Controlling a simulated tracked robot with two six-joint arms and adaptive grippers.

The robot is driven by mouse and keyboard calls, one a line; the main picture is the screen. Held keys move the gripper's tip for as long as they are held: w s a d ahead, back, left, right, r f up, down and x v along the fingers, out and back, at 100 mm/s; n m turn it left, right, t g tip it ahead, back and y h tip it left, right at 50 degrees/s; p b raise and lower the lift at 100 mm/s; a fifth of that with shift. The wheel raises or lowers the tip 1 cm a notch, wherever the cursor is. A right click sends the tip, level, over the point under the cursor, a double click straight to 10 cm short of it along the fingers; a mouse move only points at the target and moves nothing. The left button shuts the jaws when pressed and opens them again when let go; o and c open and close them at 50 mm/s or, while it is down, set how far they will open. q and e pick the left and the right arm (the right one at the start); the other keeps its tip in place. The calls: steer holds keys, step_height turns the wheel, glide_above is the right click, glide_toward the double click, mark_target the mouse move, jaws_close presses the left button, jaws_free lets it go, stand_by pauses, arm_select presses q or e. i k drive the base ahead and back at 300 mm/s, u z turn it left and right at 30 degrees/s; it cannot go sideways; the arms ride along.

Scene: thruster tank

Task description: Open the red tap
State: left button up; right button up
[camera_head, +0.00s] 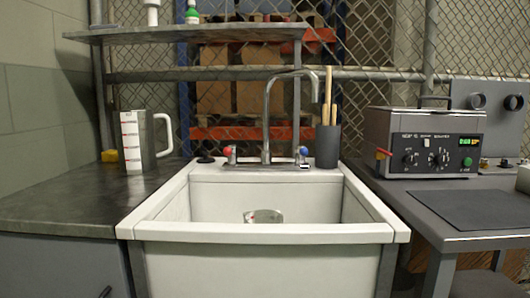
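The red tap (228,152) is a small knob with a red cap on a metal fitting, on the left of the sink's back ledge. A blue-capped tap (303,152) stands on the right of the same fitting. The tall curved metal spout (267,120) rises between them and hooks to the right, over the white sink (270,232). I see no water coming from the spout. Neither of my grippers shows in the head view.
A metal jug (140,150) stands on the left dark counter. A dark pot with wooden sticks (327,147) stands close right of the blue tap. A roundish light object (263,216) lies in the sink. A grey machine (423,142) stands right. A shelf (190,32) hangs above.

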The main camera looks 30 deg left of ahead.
mark_target(229, 150)
steer(key=u, duration=0.6)
steer(key=i, duration=0.15)
steer(key=z, duration=1.65)
steer(key=k, duration=0.45)
steer(key=z, duration=0.5)
steer(key=i, duration=0.2)
steer(key=u, duration=2.65)
steer(key=i, duration=0.5)
steer(key=z, duration=0.4)
